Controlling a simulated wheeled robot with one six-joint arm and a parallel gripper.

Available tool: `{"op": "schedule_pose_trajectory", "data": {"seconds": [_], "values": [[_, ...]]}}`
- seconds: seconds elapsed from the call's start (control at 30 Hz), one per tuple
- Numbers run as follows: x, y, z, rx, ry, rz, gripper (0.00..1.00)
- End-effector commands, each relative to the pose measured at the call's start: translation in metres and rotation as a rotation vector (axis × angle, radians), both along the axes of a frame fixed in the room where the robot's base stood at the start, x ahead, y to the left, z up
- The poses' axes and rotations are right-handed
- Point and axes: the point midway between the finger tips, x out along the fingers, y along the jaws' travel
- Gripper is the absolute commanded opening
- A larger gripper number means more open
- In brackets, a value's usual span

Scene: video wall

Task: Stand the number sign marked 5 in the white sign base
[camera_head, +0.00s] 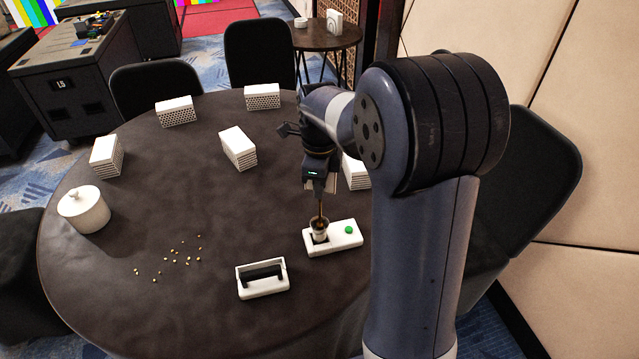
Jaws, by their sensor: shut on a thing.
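My gripper (319,187) points down over the right front of the round table. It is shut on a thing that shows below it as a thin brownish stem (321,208). The stem reaches down to a small pale cup-like piece (320,227) at the dark opening of a white block with a green dot (346,239). I cannot tell whether the stem and this piece are joined. A white open holder with a black bar inside (264,290) stands to the left and nearer. No figure 5 is readable, and I cannot tell which white item is the sign base.
The dark round table (165,215) carries several white slotted blocks, one in the middle (238,148). A white lidded pot (84,209) stands at the left edge. Small pale bits (174,259) lie scattered front left. Dark chairs (259,55) ring the table.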

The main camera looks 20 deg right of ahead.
Motion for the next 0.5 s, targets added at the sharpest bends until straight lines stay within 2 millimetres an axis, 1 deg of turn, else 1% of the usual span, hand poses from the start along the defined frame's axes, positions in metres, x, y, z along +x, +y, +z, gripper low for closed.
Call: {"op": "schedule_pose_trajectory", "data": {"seconds": [0.5], "values": [[0.0,0.0,-0.017,0.0,0.001,0.0,0.0]]}}
